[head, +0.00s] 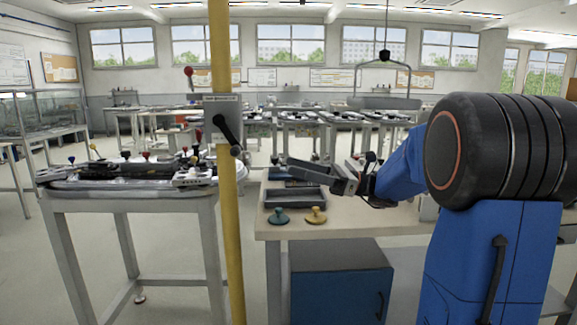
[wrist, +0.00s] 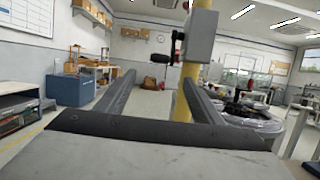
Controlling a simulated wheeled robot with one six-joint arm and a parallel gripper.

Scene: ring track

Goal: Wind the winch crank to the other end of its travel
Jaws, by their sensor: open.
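The winch is a grey box (head: 221,104) on a yellow post (head: 232,230), left of centre in the head view. A red ball knob (head: 188,72) stands up at the box's left. My gripper (head: 293,166) is to the right of the post, over the workbench, apart from the crank. In the wrist view my gripper (wrist: 159,78) is open and empty, its fingers pointing towards the post. The grey box (wrist: 201,36) is above and beyond the right finger.
A wooden-topped workbench (head: 345,218) holds a dark tray (head: 295,197), a teal knob piece (head: 278,216) and a yellow one (head: 316,215). A grey table (head: 75,203) with a loaded track section stands left of the post. Open floor lies at the lower left.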

